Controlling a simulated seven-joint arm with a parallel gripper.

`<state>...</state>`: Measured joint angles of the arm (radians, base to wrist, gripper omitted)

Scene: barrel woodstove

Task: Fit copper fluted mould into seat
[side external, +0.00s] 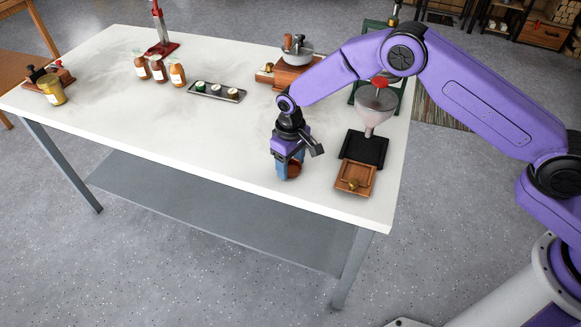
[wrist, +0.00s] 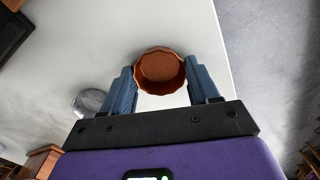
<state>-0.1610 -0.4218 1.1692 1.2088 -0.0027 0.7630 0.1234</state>
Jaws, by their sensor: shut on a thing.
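The copper fluted mould (wrist: 160,70) is a round, wavy-rimmed copper cup. My gripper (wrist: 161,88) is shut on it, with a blue finger on each side and the open top facing the wrist camera. In the side external view my gripper (side external: 289,168) points down near the table's front right, and a sliver of the mould (side external: 295,171) shows beside the fingers. I cannot tell whether the mould touches the table. A small square wooden tray (side external: 355,178) with a brass-coloured piece lies just right of my gripper. I cannot tell which thing is the seat.
A black tray (side external: 364,149) under a funnel on a stand (side external: 375,105) is behind the wooden tray. A grinder (side external: 293,70), a dark tray of small jars (side external: 216,92) and several bottles (side external: 158,69) stand farther back. The white tabletop (side external: 200,135) left of my gripper is clear.

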